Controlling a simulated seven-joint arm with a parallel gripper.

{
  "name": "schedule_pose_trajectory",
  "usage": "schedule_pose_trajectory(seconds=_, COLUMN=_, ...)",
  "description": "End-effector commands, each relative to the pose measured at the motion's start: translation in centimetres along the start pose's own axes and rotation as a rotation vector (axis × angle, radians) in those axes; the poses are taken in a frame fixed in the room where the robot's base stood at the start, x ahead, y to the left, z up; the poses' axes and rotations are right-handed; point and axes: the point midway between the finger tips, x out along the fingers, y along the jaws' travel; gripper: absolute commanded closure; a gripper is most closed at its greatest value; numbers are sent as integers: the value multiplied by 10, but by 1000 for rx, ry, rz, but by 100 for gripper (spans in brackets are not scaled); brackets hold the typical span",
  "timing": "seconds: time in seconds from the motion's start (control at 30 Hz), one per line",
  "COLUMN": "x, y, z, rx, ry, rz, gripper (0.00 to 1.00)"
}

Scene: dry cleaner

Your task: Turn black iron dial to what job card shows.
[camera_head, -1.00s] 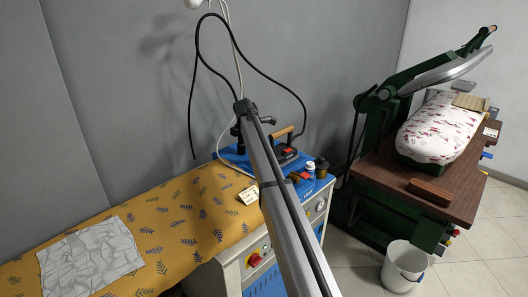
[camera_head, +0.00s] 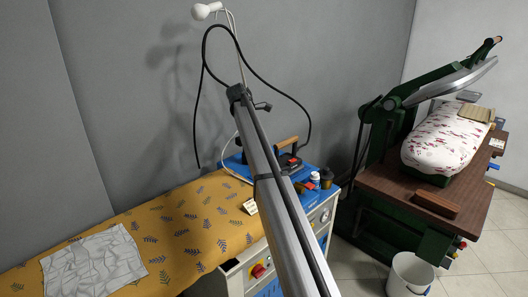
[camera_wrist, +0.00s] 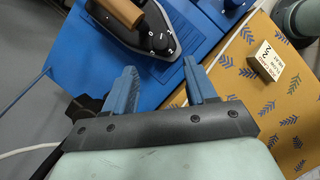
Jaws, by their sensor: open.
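The iron (camera_head: 291,164) with a wooden handle (camera_head: 287,142) stands on a blue surface behind my arm in the head view. In the wrist view the iron (camera_wrist: 172,18) is at the top, partly cut off. Its black dial (camera_wrist: 153,42) has small white marks around it; its setting is too small to read surely. The job card (camera_wrist: 267,57) lies on the yellow cloth at the right of the wrist view, its largest figure resembling a 2. My gripper (camera_wrist: 160,84) is open and empty, its blue fingers apart from the iron and dial in the picture.
The yellow patterned board (camera_head: 185,215) holds a crumpled grey cloth (camera_head: 95,263). A small white bottle (camera_head: 314,177) and a dark cup (camera_head: 326,178) stand by the iron. A black cable (camera_head: 201,75) loops above. A green press (camera_head: 375,135) and white bucket (camera_head: 408,272) are at the right.

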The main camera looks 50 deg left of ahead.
Motion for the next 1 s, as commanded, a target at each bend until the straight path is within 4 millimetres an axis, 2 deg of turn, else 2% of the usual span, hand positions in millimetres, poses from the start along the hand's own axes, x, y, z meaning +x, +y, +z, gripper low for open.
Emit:
schedule_pose_trajectory(seconds=0.1, x=-18, y=1, z=0, rx=0, ry=0, rz=0, gripper=44)
schedule_pose_trajectory(seconds=0.3, x=-33, y=0, z=0, rx=0, ry=0, rz=0, gripper=44)
schedule_pose_trajectory(seconds=0.77, x=-37, y=-1, z=2, rx=2, ry=0, rz=1, gripper=43)
schedule_pose_trajectory(seconds=1.0, x=-34, y=-34, z=10, rx=-18, ry=11, rz=33, gripper=43)
